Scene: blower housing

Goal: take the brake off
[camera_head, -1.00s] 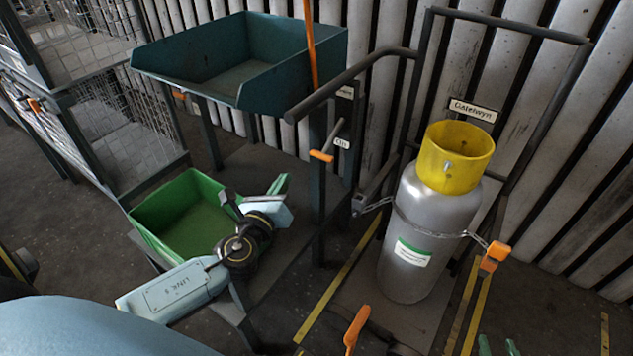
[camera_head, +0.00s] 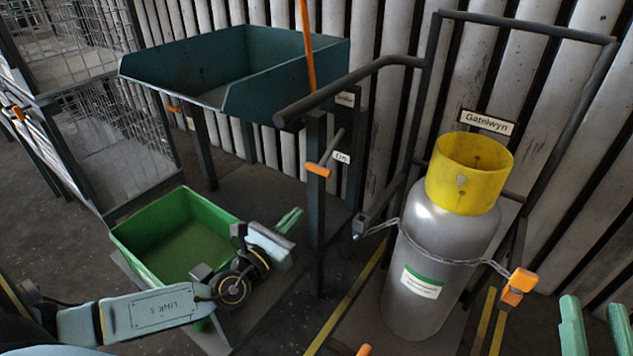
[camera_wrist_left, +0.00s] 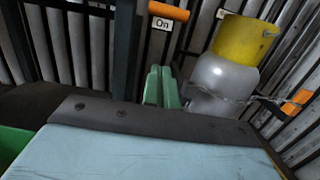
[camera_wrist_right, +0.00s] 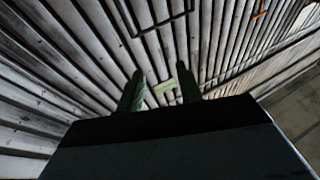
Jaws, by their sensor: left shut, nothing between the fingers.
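No part is labelled as a brake. A T-shaped lever with an orange grip (camera_head: 318,170) stands out from a dark post of the hopper stand, beside a small tag (camera_head: 342,157). In the left wrist view an orange grip (camera_wrist_left: 168,11) shows above a tag reading "On" (camera_wrist_left: 161,24). An orange piece (camera_head: 365,350), perhaps a pedal, is cut off at the bottom edge of the head view. My left gripper (camera_head: 290,220) is shut and empty, below and left of the lever, apart from it. My right gripper (camera_head: 595,325) is open and empty at the lower right.
A grey cylinder (camera_head: 435,260) with a yellow collar (camera_head: 470,173) stands chained on a dark trolley; the chain ends at an orange clip (camera_head: 518,287). A teal hopper (camera_head: 290,85) and green bin (camera_head: 140,255) are at left. A trolley handle bar (camera_head: 350,85) juts near the lever.

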